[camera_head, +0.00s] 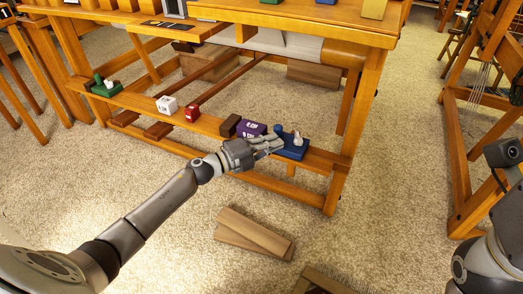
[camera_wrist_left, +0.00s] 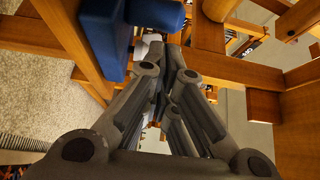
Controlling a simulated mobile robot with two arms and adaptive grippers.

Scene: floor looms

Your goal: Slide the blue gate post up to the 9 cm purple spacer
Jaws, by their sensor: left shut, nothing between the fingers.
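The blue gate post (camera_head: 294,152), a low blue base with a white knob and a blue upright, sits at the right part of the low wooden rail. The purple spacer (camera_head: 250,127), with white lettering, stands on the rail to its left. My left gripper (camera_head: 279,142) is shut and empty, its fingertips at the left side of the blue post. The fingers partly cover the space between spacer and post, so I cannot tell whether these touch. In the left wrist view the blue post (camera_wrist_left: 101,38) is beside the shut fingers (camera_wrist_left: 166,47). My right gripper is out of view.
On the rail (camera_head: 140,102), left of the purple spacer, stand a dark brown block (camera_head: 229,125), a red block (camera_head: 192,113), a white block (camera_head: 167,105) and a green post (camera_head: 105,89). Wooden boards (camera_head: 253,234) lie on the carpet. The loom leg (camera_head: 352,130) rises at right.

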